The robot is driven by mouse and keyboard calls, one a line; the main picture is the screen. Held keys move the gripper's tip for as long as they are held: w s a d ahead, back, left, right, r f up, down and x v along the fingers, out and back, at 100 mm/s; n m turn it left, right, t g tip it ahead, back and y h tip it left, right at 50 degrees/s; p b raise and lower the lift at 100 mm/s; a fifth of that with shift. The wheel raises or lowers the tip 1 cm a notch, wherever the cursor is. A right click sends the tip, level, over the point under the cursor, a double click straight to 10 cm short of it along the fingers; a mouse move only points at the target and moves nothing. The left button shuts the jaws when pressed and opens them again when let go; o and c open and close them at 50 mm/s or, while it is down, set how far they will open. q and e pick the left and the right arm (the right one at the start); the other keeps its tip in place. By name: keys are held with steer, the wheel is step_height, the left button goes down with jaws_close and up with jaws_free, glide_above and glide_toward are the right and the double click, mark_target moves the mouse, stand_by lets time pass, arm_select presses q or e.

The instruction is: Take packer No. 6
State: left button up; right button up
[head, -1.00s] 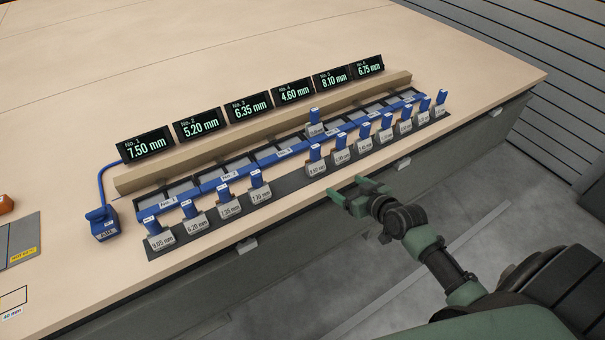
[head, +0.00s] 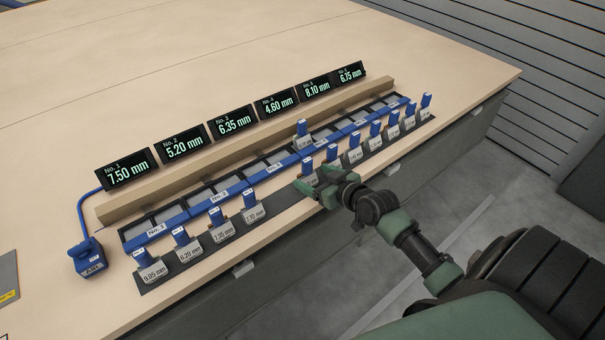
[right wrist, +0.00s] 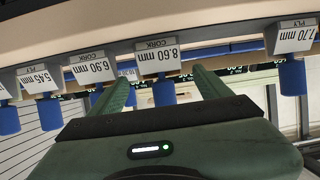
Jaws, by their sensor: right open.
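A row of packers with blue handles and grey labelled blocks stands in a dark rack along the table's front edge. My right gripper (head: 314,181) is open at the packer marked 8.60 mm (head: 307,165), just right of the gap in the row. In the right wrist view, upside down, the 8.60 mm cork packer (right wrist: 158,57) has its blue handle between my open fingers (right wrist: 163,92), with space on both sides. The handle numbers are too small to read, so I cannot confirm which packer is No. 6. My left gripper is not in view.
Neighbouring packers 6.90 mm (right wrist: 92,67) and 7.70 mm (right wrist: 292,38) flank this one. One packer (head: 302,132) stands in the blue-framed tray row behind. A wooden bar (head: 170,190), several displays (head: 184,145) and a blue corded device (head: 87,256) are farther back and left.

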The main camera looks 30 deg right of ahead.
steer(key=x, duration=0.6)
steer(key=shift+w+a+f, duration=0.1)
steer(key=shift+w+f, duration=0.15)
steer(key=shift+f, duration=0.15)
steer(key=shift+r, duration=0.1)
steer(key=c, duration=1.7)
